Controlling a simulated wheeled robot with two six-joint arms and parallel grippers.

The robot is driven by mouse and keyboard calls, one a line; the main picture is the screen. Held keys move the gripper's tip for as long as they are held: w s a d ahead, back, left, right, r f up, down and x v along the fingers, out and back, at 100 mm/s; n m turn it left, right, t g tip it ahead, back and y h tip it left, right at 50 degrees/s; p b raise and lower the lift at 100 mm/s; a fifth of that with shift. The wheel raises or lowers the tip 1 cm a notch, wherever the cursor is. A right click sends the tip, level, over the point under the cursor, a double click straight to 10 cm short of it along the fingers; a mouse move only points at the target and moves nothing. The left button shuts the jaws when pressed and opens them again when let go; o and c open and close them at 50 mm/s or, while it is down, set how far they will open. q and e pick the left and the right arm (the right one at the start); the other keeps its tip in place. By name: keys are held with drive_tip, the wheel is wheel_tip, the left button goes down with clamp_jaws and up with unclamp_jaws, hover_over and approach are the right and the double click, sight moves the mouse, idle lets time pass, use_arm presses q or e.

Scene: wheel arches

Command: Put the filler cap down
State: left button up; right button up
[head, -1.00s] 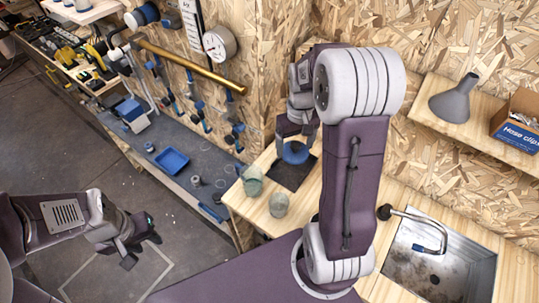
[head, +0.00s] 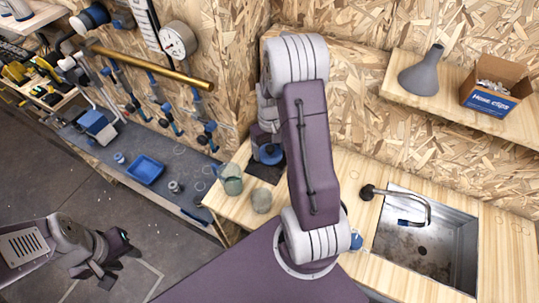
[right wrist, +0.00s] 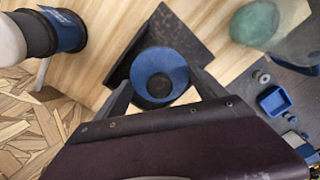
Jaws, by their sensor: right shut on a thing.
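The filler cap (right wrist: 160,75), blue and round with a dark centre, sits between the fingertips of my right gripper (right wrist: 160,90), which is shut on it. In the head view the cap (head: 270,154) shows beside my right arm, over a dark square mat (head: 264,174) on the wooden bench. The mat (right wrist: 190,38) lies under and beyond the cap in the right wrist view. I cannot tell whether the cap touches it. My left gripper (head: 116,262) hangs over the floor at lower left, its fingers apart and empty.
A blue-banded cylinder (right wrist: 60,30) stands near the cap in the right wrist view. A sink (head: 430,245) is at right. A blue tray (head: 145,170) lies on the lower grey bench.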

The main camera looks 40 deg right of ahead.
sight(270, 155)
wheel_tip(270, 155, down, 3)
drive_tip(key=shift+s+r, duration=0.1)
drive_tip(key=shift+s, duration=0.05)
drive_tip(key=shift+w+f, duration=0.2)
drive_tip(key=shift+f, duration=0.2)
drive_tip(key=shift+s+f, duration=0.1)
drive_tip(key=shift+f, duration=0.05)
drive_tip(key=o, duration=1.3)
wheel_tip(270, 155, up, 12)
drive_tip(key=shift+r, duration=0.25)
drive_tip(key=shift+n+t, duration=0.6)
drive_tip(key=shift+n, duration=0.2)
drive_tip(key=s+a, duration=0.3)
drive_tip(key=a, duration=0.1)
drive_tip(key=s+a+f, duration=0.1)
drive_tip(key=s+a, duration=0.2)
drive_tip(key=a, duration=0.2)
drive_tip(key=s+a+f, duration=0.1)
drive_tip(key=s+a, duration=0.2)
drive_tip(key=a, duration=0.2)
drive_tip(key=shift+s+a+f, duration=0.1)
drive_tip(key=shift+s+a, duration=0.1)
drive_tip(key=shift+s, duration=0.2)
